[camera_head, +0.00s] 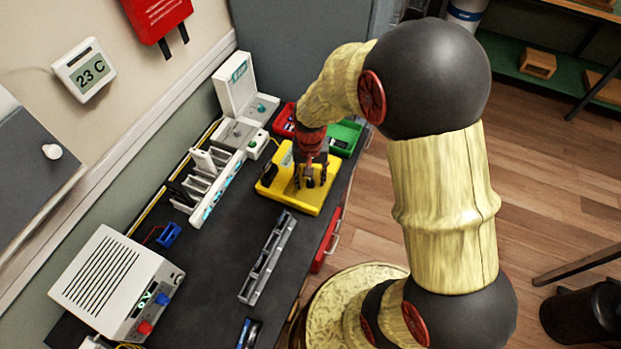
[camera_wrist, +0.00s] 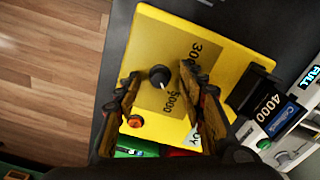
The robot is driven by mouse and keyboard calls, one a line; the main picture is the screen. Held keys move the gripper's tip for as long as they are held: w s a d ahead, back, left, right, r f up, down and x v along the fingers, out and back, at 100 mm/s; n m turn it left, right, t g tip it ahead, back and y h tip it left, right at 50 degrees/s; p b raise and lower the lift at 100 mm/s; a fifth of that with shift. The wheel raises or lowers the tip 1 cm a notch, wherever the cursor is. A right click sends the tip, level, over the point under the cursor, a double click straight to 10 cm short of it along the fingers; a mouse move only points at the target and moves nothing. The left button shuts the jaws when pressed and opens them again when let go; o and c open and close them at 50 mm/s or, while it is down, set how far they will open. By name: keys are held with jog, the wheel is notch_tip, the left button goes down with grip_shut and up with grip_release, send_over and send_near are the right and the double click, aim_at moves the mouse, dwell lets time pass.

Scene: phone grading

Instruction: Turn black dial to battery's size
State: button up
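The yellow tester (camera_head: 322,196) lies on the dark table under my gripper (camera_head: 309,182). In the wrist view the black dial (camera_wrist: 159,75) sits on the yellow tester's brown label plate (camera_wrist: 170,88). The plate shows "3000" and "5000"; part of the scale is hidden by a finger. A small white mark shows on the dial, but I cannot tell its exact setting. My gripper (camera_wrist: 160,84) is open, one finger on each side of the dial, with gaps to both. The black battery (camera_wrist: 259,92) marked "4000" sits at the tester's edge, also seen in the head view (camera_head: 268,174).
An orange button (camera_wrist: 135,121) is beside the dial. Red (camera_head: 284,118) and green (camera_head: 345,136) bins stand behind the tester. A white rack (camera_head: 212,180) stands to the left, a grey slotted holder (camera_head: 267,258) in front, and a white power supply (camera_head: 115,283) at front left.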

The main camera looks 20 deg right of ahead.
jog(key=shift+c, duration=0.7)
grip_shut()
jog(key=n+p, duration=0.3)
jog(key=n, duration=0.1)
jog(key=shift+r+n, duration=0.1)
jog(key=shift+n, duration=0.2)
jog(key=shift+n+p, duration=0.75)
jog(key=shift+n, duration=1.25)
jog(key=shift+o, duration=0.5)
grip_release()
